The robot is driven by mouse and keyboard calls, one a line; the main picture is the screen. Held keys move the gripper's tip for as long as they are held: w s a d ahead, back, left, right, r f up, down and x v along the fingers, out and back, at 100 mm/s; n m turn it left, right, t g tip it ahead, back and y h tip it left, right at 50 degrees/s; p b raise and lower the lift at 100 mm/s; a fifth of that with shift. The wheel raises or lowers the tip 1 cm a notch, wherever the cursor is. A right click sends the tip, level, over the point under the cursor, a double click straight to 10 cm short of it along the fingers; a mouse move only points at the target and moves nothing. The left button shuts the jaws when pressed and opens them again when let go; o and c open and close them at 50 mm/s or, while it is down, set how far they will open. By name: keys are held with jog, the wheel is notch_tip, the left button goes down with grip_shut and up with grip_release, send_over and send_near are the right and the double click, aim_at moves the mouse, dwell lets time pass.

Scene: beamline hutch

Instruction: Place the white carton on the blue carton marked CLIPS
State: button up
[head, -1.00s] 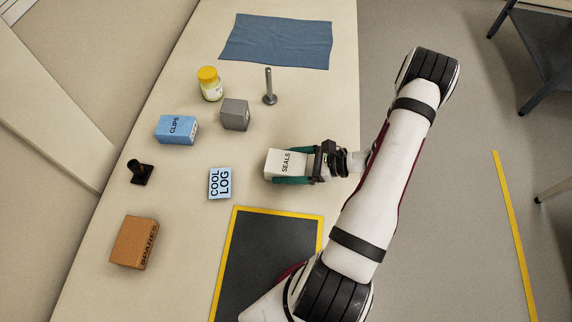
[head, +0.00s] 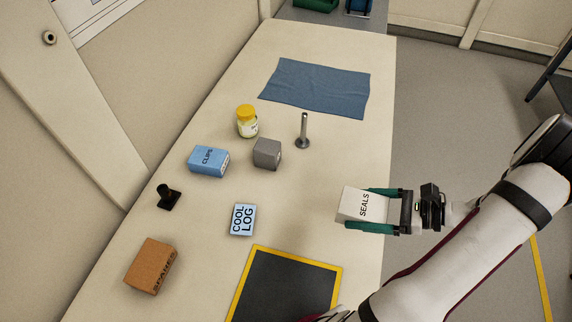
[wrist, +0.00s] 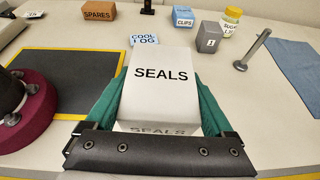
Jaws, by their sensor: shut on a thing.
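The white carton (head: 361,204), marked SEALS, is held between the green fingers of my gripper (head: 374,209) near the right edge of the table. It also fills the middle of the wrist view (wrist: 159,85), with a finger on each side. The blue carton marked CLIPS (head: 208,160) lies on the table to the left of my gripper and farther back. It also shows small at the top of the wrist view (wrist: 183,17). Nothing lies on top of it. The white carton seems to be above the table; its height is hard to tell.
A grey block (head: 267,153), a yellow-capped jar (head: 247,122) and a metal post (head: 303,132) stand near the blue carton. The COOL LOG box (head: 242,220), a black stand (head: 168,197) and the SPARES box (head: 151,266) are nearer. A blue cloth (head: 315,87) lies behind.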

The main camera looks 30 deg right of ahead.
jog(key=w+a, duration=0.2)
jog(key=w, duration=1.3)
jog(key=w+a+r, duration=0.2)
jog(key=w+a, duration=0.3)
jog(key=w, duration=0.3)
jog(key=w+a+r, duration=0.3)
jog(key=w+a, duration=0.2)
jog(key=w, duration=0.3)
send_over(207, 156)
jog(key=f, duration=0.7)
jog(key=shift+s+d, duration=0.15)
jog(key=shift+d, duration=0.05)
jog(key=f, duration=0.4)
jog(key=shift+a, duration=0.25)
jog(key=shift+f, duration=0.15)
jog(key=o, duration=1.1)
jog(key=shift+f, duration=0.1)
jog(key=shift+o, duration=0.2)
